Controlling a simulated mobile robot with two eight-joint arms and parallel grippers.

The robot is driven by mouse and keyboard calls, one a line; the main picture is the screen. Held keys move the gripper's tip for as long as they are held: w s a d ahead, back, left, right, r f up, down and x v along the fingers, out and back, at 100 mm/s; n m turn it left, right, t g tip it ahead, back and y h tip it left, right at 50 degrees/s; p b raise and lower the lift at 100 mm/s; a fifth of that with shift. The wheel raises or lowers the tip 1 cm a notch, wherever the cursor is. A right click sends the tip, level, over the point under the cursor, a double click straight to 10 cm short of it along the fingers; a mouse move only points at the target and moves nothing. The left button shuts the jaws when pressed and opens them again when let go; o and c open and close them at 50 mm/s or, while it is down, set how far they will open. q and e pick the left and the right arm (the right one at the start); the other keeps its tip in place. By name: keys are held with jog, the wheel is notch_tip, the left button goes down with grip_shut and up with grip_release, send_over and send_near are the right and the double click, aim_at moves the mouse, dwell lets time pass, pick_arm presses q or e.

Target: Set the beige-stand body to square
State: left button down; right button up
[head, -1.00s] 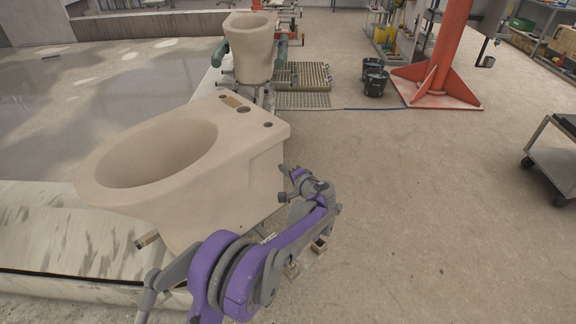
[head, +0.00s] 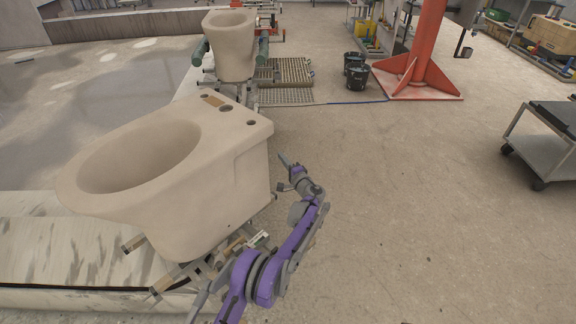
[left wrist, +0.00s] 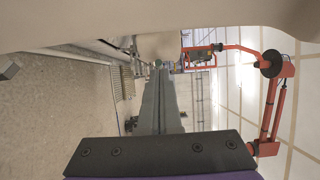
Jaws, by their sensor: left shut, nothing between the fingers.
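The near toilet body (head: 215,185) is pale beige clay, its bowl toward the left and its flat back end toward the right. It rests on a stand with beige pads (head: 133,243), which shows below it. The body is turned at an angle to the pale platform edge. My left gripper (head: 284,160) is shut and empty, just right of the body's back end. I cannot tell whether it touches. In the left wrist view, my shut fingers (left wrist: 161,100) point ahead and a beige surface (left wrist: 150,22) of the body fills the top. My right gripper is out of view.
A second body (head: 230,45) stands behind on a stand with green pads (head: 263,50). Black buckets (head: 356,70), a red column (head: 415,60) and a grey cart (head: 545,145) stand to the right. The floor right of my arm is clear.

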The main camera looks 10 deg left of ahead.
pick_arm(q)
jog(key=a, duration=0.1)
jog(key=s+a, duration=0.1)
jog(key=a, duration=0.1)
jog(key=shift+s+a+p, duration=0.2)
jog(key=shift+s+p, duration=0.1)
jog(key=shift+s, duration=0.1)
dwell(0.4)
